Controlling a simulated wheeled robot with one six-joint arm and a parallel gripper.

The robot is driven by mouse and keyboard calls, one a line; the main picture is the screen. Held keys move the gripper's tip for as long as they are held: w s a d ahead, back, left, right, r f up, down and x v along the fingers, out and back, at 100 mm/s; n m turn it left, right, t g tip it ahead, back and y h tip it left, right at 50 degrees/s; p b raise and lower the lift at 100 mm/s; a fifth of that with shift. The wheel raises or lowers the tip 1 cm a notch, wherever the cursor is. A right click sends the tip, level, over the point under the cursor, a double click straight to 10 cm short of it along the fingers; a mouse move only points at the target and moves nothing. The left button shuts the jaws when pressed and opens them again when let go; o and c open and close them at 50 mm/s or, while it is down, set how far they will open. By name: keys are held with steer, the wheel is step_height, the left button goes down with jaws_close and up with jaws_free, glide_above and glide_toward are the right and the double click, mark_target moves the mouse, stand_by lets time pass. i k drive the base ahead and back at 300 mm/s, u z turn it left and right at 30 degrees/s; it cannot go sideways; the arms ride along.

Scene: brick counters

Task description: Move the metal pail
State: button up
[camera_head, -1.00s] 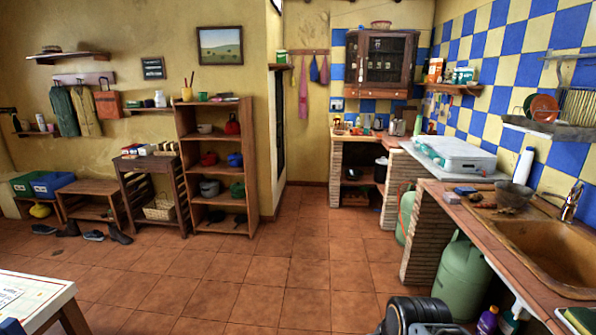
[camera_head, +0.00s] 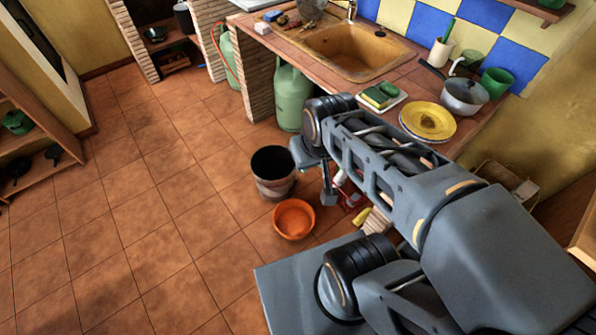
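The metal pail (camera_head: 274,187) stands upright on the tiled floor, left of my arm. Its open mouth faces up and looks dark inside; its side is greyish with a reddish-brown band. My arm reaches across from the lower right. The end of my arm, with my gripper (camera_head: 328,193), hangs just right of the pail and appears apart from it. The fingers are small and partly hidden, so I cannot tell whether they are open or shut.
An orange basin (camera_head: 294,219) stands close in front of the pail. A green gas cylinder (camera_head: 291,97) is behind, under the sink counter (camera_head: 405,62). Small bottles and a yellow item (camera_head: 362,217) lie by my arm. The floor to the left is free.

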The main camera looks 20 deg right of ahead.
mark_target(273, 168)
steer(key=z, duration=0.05)
steer(key=k, duration=0.3)
steer(key=u, duration=1.3)
steer(key=i, duration=2.05)
steer(key=z, duration=0.65)
